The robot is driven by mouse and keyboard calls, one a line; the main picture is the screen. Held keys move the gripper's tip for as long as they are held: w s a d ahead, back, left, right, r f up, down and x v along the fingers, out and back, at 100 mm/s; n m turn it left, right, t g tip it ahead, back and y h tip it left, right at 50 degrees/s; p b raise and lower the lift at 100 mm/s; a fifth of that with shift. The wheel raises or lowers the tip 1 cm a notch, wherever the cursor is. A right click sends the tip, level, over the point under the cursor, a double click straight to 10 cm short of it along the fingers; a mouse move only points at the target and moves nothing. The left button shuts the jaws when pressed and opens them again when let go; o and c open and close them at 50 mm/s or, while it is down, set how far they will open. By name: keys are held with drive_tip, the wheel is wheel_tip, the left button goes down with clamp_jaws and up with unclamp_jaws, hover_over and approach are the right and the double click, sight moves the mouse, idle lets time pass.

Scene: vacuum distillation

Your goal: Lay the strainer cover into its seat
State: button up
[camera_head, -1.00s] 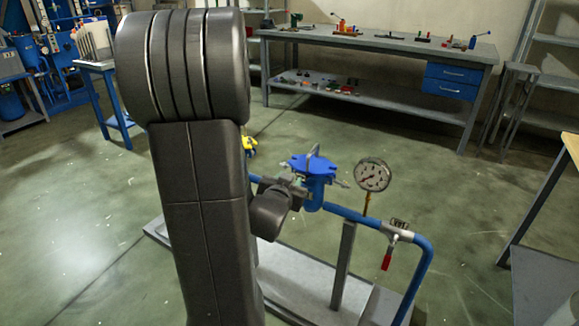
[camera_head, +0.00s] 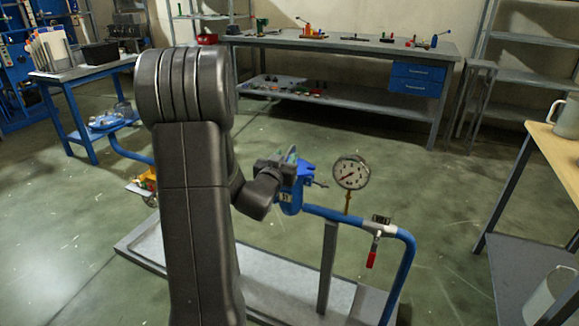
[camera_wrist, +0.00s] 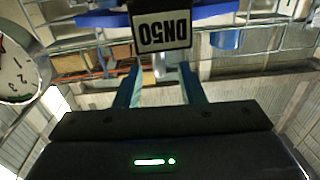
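The blue strainer (camera_head: 290,199) stands on the blue pipe, left of the gauge, with a small tag on its front. A blue flange edge (camera_head: 306,171) shows at its top, right of my gripper (camera_head: 290,156). My gripper overlaps the strainer top in the head view and hides most of the cover and its seat. Whether the cover lies in its seat cannot be told.
A pressure gauge (camera_head: 351,172) stands close right of the strainer; it also shows in the wrist view (camera_wrist: 18,65). A red-handled valve (camera_head: 372,252) hangs on the pipe farther right. A wooden-topped table (camera_head: 558,150) with a mug (camera_head: 567,118) is at the right. Floor behind is clear.

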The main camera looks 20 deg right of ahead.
sight(293, 146)
drive_tip(key=x, duration=0.4)
drive_tip(key=shift+f, duration=0.25)
drive_tip(key=shift+w+d, duration=0.35)
drive_tip(key=shift+w, duration=0.05)
clamp_jaws()
idle(0.7)
drive_tip(key=shift+r, duration=0.15)
